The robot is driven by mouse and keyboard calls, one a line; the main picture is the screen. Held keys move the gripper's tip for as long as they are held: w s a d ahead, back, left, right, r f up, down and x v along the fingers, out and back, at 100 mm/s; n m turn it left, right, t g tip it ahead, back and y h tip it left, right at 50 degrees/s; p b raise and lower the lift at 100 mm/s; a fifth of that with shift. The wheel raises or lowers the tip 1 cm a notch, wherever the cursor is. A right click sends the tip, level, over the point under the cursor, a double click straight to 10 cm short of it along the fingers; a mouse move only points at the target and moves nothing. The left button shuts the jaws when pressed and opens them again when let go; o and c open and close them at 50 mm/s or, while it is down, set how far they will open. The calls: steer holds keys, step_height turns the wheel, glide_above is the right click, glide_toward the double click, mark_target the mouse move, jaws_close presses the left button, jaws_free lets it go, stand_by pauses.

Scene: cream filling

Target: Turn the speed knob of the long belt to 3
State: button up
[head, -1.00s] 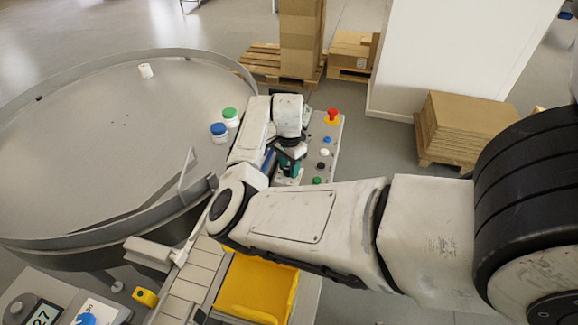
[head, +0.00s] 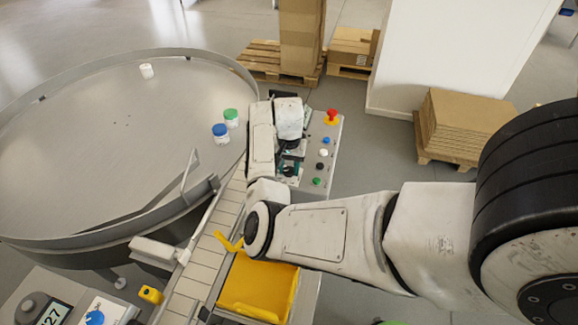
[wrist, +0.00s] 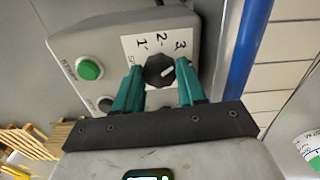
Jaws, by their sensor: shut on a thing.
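The speed knob (wrist: 157,68) is dark, with a white pointer mark. It sits on a white scale plate marked 1, 2 and 3 on the grey control box (wrist: 100,35). The pointer is towards the right, on the 3 side; I cannot tell whether it lines up exactly with 3. My gripper (wrist: 158,78) is shut on the knob, with a teal finger on each side. In the head view my gripper (head: 289,168) is at the control panel (head: 328,133) beside the long belt (head: 208,252), and the knob is hidden.
Near the gripper are a green START button (wrist: 89,68) and a dark button (wrist: 105,103). A red emergency stop (head: 332,116) stands on the panel's far end. A blue rail (wrist: 245,45) runs beside the belt. White jars (head: 221,138) stand on the round table (head: 110,130).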

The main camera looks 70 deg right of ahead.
mark_target(289, 170)
steer(key=shift+n, duration=0.6)
steer(key=o, duration=1.1)
step_height(289, 170, up, 11)
steer(key=shift+f+b, duration=0.1)
steer(key=shift+b, duration=0.8)
